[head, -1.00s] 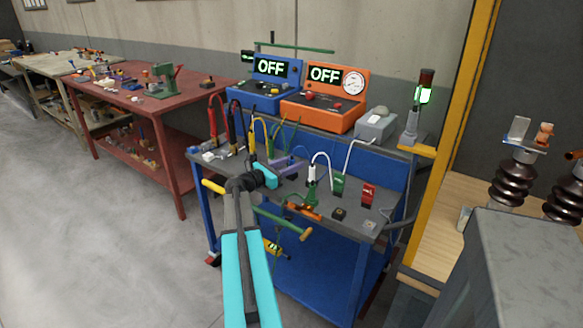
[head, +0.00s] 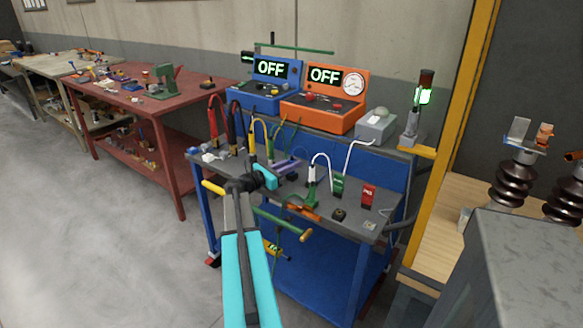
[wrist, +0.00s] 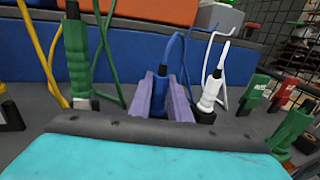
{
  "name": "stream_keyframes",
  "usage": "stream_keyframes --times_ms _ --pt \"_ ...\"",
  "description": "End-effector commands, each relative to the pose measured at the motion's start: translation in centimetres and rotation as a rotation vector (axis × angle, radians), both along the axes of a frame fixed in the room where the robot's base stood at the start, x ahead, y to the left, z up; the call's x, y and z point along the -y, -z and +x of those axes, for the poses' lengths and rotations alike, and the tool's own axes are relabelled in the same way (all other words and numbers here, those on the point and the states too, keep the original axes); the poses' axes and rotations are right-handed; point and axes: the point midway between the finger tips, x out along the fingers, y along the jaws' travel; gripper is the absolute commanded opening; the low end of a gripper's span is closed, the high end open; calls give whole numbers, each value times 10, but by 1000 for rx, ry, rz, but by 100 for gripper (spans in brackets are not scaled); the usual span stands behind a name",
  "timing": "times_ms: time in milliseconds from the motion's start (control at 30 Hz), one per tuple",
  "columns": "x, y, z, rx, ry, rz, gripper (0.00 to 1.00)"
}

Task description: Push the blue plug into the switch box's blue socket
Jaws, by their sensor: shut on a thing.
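My gripper (wrist: 160,100) has two purple fingers, shut around the blue plug (wrist: 159,86) in the wrist view. The plug stands roughly upright, with a blue cable (wrist: 172,46) arching from its top. Its lower end is hidden by the gripper body, so I cannot tell whether it touches anything. In the head view my gripper (head: 287,168) is over the middle of the cart top, and the plug is too small to make out. I cannot make out the blue socket. A grey box (head: 375,127) stands on the cart's raised back shelf; I cannot tell whether it is the switch box.
A white plug (wrist: 210,92) stands close to the right of the fingers, and a green plug (wrist: 77,50) to the left. Green and red blocks (head: 368,197) stand at the cart's right. Blue and orange consoles (head: 325,98) reading OFF are behind.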

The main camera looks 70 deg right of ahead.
Motion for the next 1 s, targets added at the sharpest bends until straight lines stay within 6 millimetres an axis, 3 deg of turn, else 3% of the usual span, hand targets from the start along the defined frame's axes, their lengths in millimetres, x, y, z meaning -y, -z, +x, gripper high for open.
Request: stream_keyframes --times_ms 267,533,1000 --pt "0 -10 0 0 0 -1 0" --pt "-1 -38 0 2 -1 -2 0" --pt "-73 -42 -3 -1 -2 0 0"
